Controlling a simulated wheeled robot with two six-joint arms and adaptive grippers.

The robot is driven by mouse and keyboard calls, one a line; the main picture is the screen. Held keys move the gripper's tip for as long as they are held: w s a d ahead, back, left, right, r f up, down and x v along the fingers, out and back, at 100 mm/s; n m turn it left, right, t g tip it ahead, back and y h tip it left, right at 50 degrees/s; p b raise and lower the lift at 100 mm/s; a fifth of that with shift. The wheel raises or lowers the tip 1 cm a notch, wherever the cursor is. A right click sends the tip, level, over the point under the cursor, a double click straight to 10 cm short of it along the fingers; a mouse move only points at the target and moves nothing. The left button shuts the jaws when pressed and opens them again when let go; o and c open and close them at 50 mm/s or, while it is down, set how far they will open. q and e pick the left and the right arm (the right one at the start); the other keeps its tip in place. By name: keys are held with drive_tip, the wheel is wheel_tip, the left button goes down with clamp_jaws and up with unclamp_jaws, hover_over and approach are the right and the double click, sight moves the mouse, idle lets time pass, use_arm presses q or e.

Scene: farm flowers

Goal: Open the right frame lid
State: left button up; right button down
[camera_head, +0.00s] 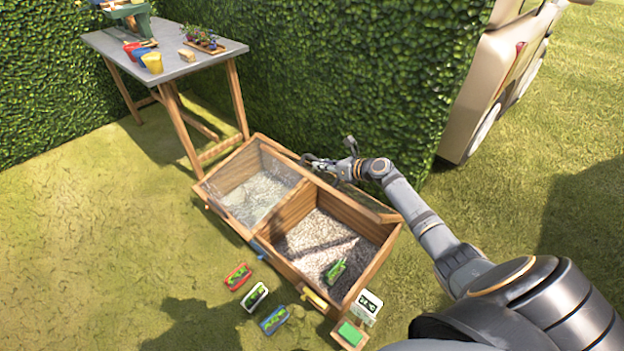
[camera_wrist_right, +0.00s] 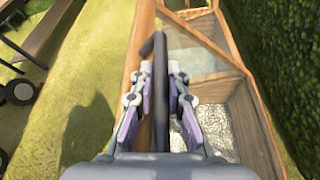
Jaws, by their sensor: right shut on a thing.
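The wooden cold frame (camera_head: 283,271) stands on the grass with two gravel-filled compartments. The left compartment is covered by its glazed lid (camera_head: 255,190). The right compartment is uncovered, and the right lid (camera_head: 352,203) stands raised along its back side, seen nearly edge-on. My right gripper (camera_head: 335,168) is at the back of the frame by the raised lid's upper edge. In the right wrist view its jaws (camera_wrist_right: 160,92) are closed around a dark bar (camera_wrist_right: 160,62), apparently the lid's handle, beside a wooden rail (camera_wrist_right: 142,65). My left gripper is out of view.
A small green tool (camera_head: 335,271) lies on the right compartment's gravel. Several small planters (camera_head: 255,297) and a sign (camera_head: 367,307) stand in front. A hedge (camera_head: 350,70) rises close behind. A table (camera_head: 200,60) stands back left. Grass at left is open.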

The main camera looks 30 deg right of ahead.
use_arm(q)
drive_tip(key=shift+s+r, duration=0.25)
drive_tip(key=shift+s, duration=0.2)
use_arm(e)
drive_tip(key=shift+m, duration=0.3)
drive_tip(key=d+r, duration=0.1)
drive_tip(key=d, duration=0.1)
drive_tip(key=w+d+r, duration=0.1)
drive_tip(key=shift+w+d+r, duration=0.2)
drive_tip(key=shift+d+r, duration=0.15)
drive_tip(key=shift+r, duration=0.05)
drive_tip(key=c, duration=1.3)
unclamp_jaws()
drive_tip(key=shift+c, duration=0.2)
drive_tip(key=shift+f, duration=0.1)
drive_tip(key=v, duration=1.2)
drive_tip(key=shift+d, duration=0.2)
